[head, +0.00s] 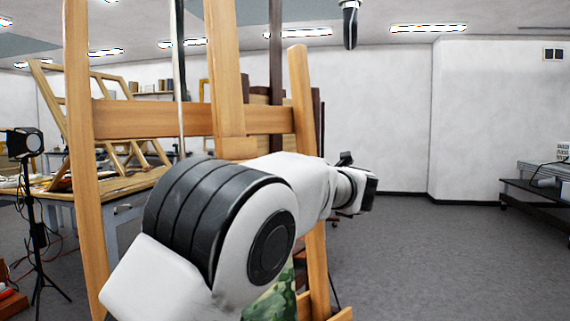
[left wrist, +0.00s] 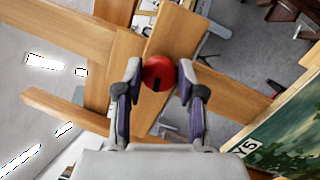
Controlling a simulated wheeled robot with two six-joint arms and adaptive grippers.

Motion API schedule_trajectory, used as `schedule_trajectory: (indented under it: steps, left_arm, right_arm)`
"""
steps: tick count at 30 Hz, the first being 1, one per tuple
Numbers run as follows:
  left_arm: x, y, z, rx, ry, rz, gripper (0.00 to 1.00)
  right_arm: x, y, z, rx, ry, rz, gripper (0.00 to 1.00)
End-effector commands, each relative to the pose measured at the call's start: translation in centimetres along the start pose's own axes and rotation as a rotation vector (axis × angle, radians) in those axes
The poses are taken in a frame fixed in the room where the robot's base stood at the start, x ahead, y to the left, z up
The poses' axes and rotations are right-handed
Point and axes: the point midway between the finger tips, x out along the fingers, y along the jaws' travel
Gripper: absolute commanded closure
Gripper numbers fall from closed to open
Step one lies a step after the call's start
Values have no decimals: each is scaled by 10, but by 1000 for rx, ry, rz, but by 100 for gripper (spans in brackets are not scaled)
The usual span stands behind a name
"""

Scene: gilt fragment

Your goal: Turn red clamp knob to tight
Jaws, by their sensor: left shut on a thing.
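The red clamp knob (left wrist: 158,72) shows in the left wrist view as a round red disc with a small dark mark on its lower part. It sits on a wooden bar of the easel (left wrist: 178,38). The fingers of my left gripper (left wrist: 159,74) are on either side of the knob, shut on it. In the head view my left arm crosses in front of the easel (head: 228,70). The knob and the fingertips cannot be made out there. My right gripper is not in view.
A painted panel (left wrist: 290,138) is close at the right in the left wrist view. A worktable (head: 125,187) and a black lamp on a stand (head: 24,143) are at the left in the head view. The grey floor (head: 430,245) at the right is clear.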

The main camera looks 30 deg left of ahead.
Motion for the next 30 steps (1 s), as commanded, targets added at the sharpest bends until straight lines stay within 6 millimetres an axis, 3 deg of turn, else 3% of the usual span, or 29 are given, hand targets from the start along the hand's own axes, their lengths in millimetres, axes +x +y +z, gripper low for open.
schedule_trajectory:
  steps: [1, 17, 30]
  left_arm:
    - [1, 7, 1, 39, -4, -5, 96]
    - [1, 10, 2, 532, -75, -85, 96]
    - [1, 13, 2, 941, -133, -151, 96]
  right_arm:
    - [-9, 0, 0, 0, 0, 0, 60]
    - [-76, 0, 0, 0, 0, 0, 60]
    - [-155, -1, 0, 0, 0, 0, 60]
